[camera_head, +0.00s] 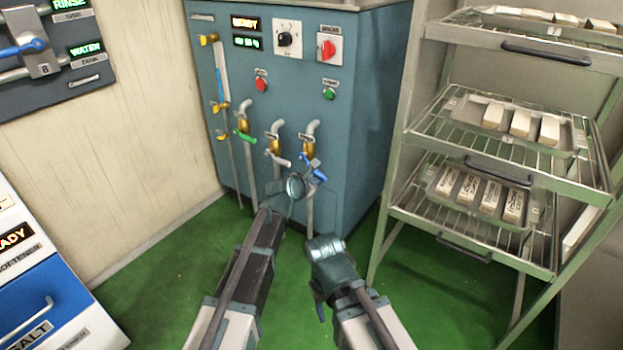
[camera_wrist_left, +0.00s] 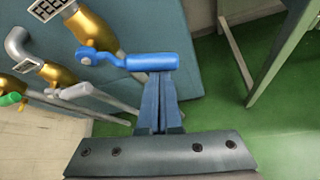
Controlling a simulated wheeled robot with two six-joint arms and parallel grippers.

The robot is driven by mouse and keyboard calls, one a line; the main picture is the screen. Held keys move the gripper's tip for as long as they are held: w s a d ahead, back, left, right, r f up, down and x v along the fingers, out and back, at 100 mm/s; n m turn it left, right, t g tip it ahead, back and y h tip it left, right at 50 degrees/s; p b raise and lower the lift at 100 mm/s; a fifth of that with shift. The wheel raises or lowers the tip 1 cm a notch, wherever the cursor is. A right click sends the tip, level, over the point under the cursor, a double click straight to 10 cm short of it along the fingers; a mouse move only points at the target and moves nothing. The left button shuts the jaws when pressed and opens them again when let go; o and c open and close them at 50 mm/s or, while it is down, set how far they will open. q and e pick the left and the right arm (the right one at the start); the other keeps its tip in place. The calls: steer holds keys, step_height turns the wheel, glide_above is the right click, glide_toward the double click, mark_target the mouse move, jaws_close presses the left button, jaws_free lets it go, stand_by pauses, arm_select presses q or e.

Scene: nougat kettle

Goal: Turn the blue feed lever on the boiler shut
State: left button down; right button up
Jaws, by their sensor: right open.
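The blue feed lever (camera_head: 313,172) is on the rightmost brass valve (camera_head: 309,146) at the front of the teal boiler (camera_head: 352,130). In the left wrist view the lever (camera_wrist_left: 152,62) lies roughly crosswise, beyond my left fingers. My left gripper (camera_head: 308,168) is at the lever. In its wrist view the fingers (camera_wrist_left: 160,100) are close together, with nothing visible between them. Their tips meet or nearly meet the lever's handle, which hides the very ends. My right gripper (camera_head: 321,300) is open, lower and to the right, pointing downward away from the boiler.
A green-handled valve (camera_head: 245,136) and a white-handled valve (camera_head: 278,158) stand left of the blue one. Pipes run down beneath the valves. A rack with trays (camera_head: 500,135) stands on the right. Green floor (camera_head: 165,275) is open at lower left.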

mark_target(321, 175)
arm_select(q)
steer(key=shift+s+d+r+n+g+h+p, duration=0.15)
steer(key=shift+r+n+g+h+p, duration=0.15)
steer(key=shift+r+p, duration=0.2)
steer(key=shift+w+d+r+n+g+h+p, duration=0.1)
steer(key=shift+r+n+h+p, duration=0.1)
steer(key=shift+r+n+p, duration=0.25)
steer(key=shift+s+d+r+p, duration=0.15)
steer(key=shift+r+p, duration=0.2)
steer(key=shift+r, duration=0.15)
arm_select(e)
steer(key=shift+r, duration=1.75)
